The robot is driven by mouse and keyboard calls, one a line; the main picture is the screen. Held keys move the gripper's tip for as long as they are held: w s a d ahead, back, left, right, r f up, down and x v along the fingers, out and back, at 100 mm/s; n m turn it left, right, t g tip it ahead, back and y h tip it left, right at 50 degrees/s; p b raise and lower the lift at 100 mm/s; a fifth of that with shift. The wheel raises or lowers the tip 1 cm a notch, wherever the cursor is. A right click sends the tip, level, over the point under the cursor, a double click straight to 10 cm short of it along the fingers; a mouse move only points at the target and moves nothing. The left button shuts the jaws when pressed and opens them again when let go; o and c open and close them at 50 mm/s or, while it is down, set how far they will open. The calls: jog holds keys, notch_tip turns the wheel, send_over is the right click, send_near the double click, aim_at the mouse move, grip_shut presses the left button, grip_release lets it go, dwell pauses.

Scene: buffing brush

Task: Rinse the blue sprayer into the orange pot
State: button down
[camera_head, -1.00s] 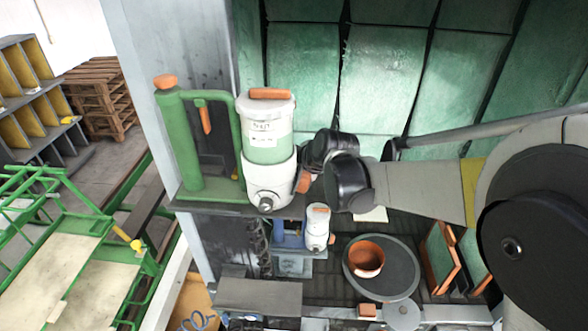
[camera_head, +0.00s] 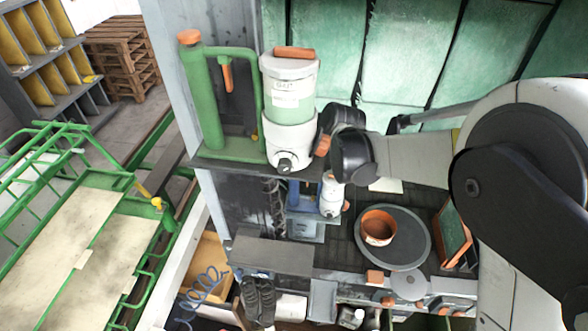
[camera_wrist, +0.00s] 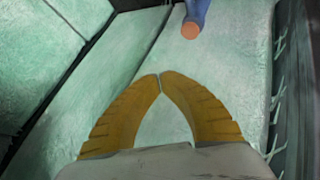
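The orange pot (camera_head: 378,227) stands upright on a dark round plate (camera_head: 412,242) on the bench, open side up. In the wrist view, a blue object with an orange round end (camera_wrist: 192,22) shows at the top edge, cut off by the frame. It may be the blue sprayer. My gripper (camera_wrist: 160,77) has yellow fingers whose tips meet, with nothing visible between them. The blue object is beyond the tips and apart from them. In the head view, my dark wrist joints hide the fingers.
A large white and green dispenser (camera_head: 290,110) and a green cylinder stand (camera_head: 208,100) are on a shelf left of my arm. A small white bottle (camera_head: 331,195) stands below. Green padded panels (camera_head: 410,60) line the back. An orange-framed board (camera_head: 453,232) is right of the plate.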

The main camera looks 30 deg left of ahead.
notch_tip(320, 180, down, 5)
jog(key=b, duration=0.3)
jog(key=shift+f, duration=0.2)
jog(key=shift+f+b, duration=0.4)
jog(key=shift+f, duration=0.1)
dwell(0.8)
jog(key=shift+f+b, duration=0.3)
jog(key=shift+b, duration=0.25)
jog(key=shift+f+b, duration=0.5)
dwell(4.9)
